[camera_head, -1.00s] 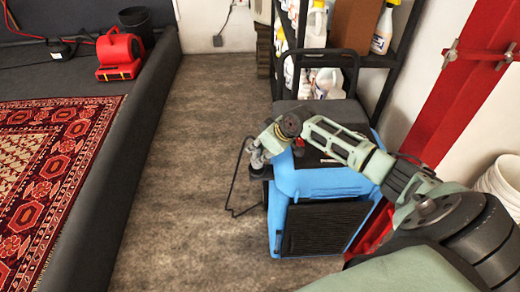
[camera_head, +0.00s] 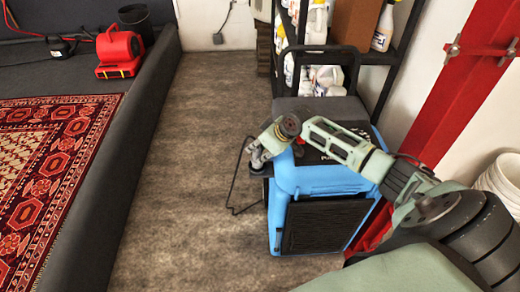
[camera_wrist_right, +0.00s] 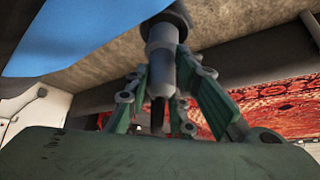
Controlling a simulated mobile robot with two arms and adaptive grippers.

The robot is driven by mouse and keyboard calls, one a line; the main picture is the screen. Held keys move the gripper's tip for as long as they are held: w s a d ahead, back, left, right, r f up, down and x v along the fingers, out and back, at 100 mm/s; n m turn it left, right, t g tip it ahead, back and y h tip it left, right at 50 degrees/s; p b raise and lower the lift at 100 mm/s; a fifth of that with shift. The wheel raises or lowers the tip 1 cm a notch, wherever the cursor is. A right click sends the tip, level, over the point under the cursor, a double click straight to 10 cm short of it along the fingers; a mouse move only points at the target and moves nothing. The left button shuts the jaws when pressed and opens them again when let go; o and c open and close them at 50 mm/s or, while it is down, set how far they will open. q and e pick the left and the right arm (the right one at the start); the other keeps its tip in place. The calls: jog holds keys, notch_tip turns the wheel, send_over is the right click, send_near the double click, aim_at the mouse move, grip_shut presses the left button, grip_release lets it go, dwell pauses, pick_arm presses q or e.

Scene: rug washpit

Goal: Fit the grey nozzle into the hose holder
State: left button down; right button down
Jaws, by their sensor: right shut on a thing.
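My right gripper (camera_head: 258,158) is at the upper left edge of the blue machine (camera_head: 335,185). The right wrist view shows its green fingers (camera_wrist_right: 166,98) shut around the grey nozzle (camera_wrist_right: 161,60), a stepped cylinder. A dark round part (camera_wrist_right: 172,16), which looks like the hose holder, is at the nozzle's far end. I cannot tell whether the nozzle is inside it or just against it. In the head view, a black bracket (camera_head: 262,172) shows under the gripper at the machine's side. My left gripper is not in view.
A thin black hose (camera_head: 238,190) loops beside the machine. A black shelf with white bottles (camera_head: 315,25) stands behind, and a red post (camera_head: 430,130) is at the right. The brown floor (camera_head: 185,170) left of the machine is clear, up to the dark pit edge (camera_head: 120,170).

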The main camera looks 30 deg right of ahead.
jog(key=shift+f+b, duration=0.55)
jog(key=shift+f, duration=0.55)
jog(key=c, duration=1.4)
grip_release()
jog(key=shift+r, duration=0.1)
jog(key=shift+c, duration=0.2)
jog(key=shift+d, duration=0.1)
jog(key=v, duration=1.2)
